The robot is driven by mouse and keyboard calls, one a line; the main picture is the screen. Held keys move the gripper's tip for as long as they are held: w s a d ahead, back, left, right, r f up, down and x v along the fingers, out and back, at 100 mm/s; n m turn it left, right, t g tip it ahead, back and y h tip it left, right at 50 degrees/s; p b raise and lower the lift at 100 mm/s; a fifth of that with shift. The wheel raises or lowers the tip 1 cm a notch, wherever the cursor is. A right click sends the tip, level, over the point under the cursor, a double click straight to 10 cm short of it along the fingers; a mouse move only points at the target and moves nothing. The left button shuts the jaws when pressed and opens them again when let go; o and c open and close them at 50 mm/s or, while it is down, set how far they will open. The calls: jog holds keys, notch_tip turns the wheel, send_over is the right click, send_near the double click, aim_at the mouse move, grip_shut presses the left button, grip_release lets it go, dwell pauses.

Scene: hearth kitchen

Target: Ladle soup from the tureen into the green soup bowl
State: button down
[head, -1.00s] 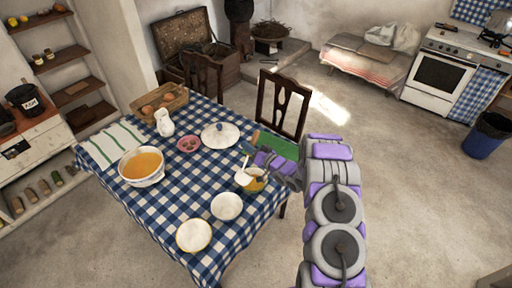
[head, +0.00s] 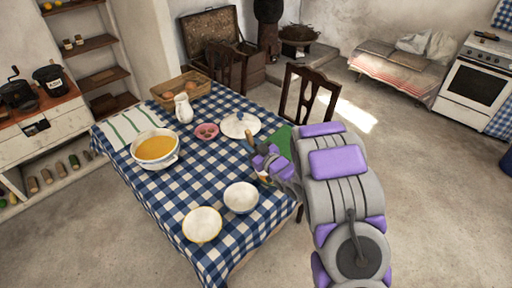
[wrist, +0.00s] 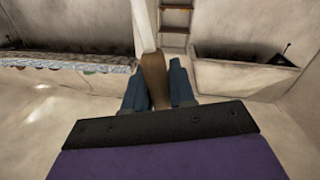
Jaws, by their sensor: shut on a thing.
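The tureen (head: 155,149), a white bowl full of orange soup, stands on the left of the checked table in the head view. My gripper (head: 258,152) is over the table's right side, well right of the tureen. It is shut on the brown handle of a ladle (head: 249,137). In the wrist view the ladle handle (wrist: 155,78) sits between the dark blue fingers, with a pale shaft above it; the ladle's cup is not seen. Two pale bowls stand in front: one with a yellow rim (head: 203,225), one white (head: 241,197). Another bowl is mostly hidden behind my gripper. I cannot tell which is the green one.
A striped towel (head: 130,124) lies at the left. A chair (head: 308,98) is behind the right edge.

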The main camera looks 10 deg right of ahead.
jog(key=shift+s+a+r+n+b, duration=0.35)
jog(key=shift+a+n+b, duration=0.15)
jog(key=shift+a+n, duration=0.1)
jog(key=shift+s+a+r+n+b, duration=0.25)
jog(key=shift+a+r+n+b, duration=0.15)
jog(key=shift+a+n, duration=0.2)
